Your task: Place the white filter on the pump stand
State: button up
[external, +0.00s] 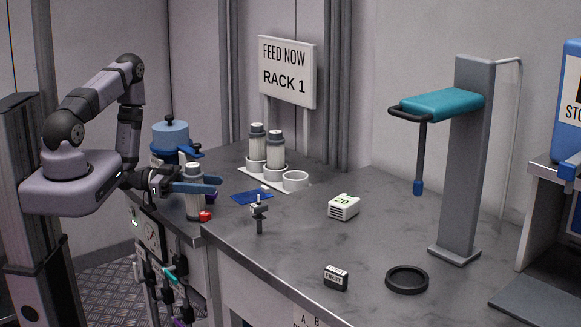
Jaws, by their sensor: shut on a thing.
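My gripper (207,185), with blue fingers, is shut on a white filter (194,205) with a grey cap. The filter is upright at the left end of the bench, over the lower unit with a gauge (152,238). A red knob (205,216) shows by the filter's foot. I cannot tell whether the filter's foot touches the surface. Which part is the pump stand is not clear; it may be this gauge unit. The fingers hide the filter's middle.
Two similar filters (257,145) (276,155) stand in a white rack beside an empty ring (295,180). A blue pot (170,137) is behind my gripper. A small clamp post (259,215), a white box (344,206) and a black ring (407,279) are on the bench (310,240).

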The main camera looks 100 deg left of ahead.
jog(key=shift+f, duration=0.2)
jog(key=o, duration=1.2)
jog(key=shift+r, duration=0.1)
jog(key=shift+s+r, duration=0.1)
jog(key=shift+r, duration=0.05)
jog(key=s, duration=0.6)
jog(key=shift+a, duration=0.3)
jog(key=shift+o, duration=0.4)
jog(key=shift+s, duration=0.65)
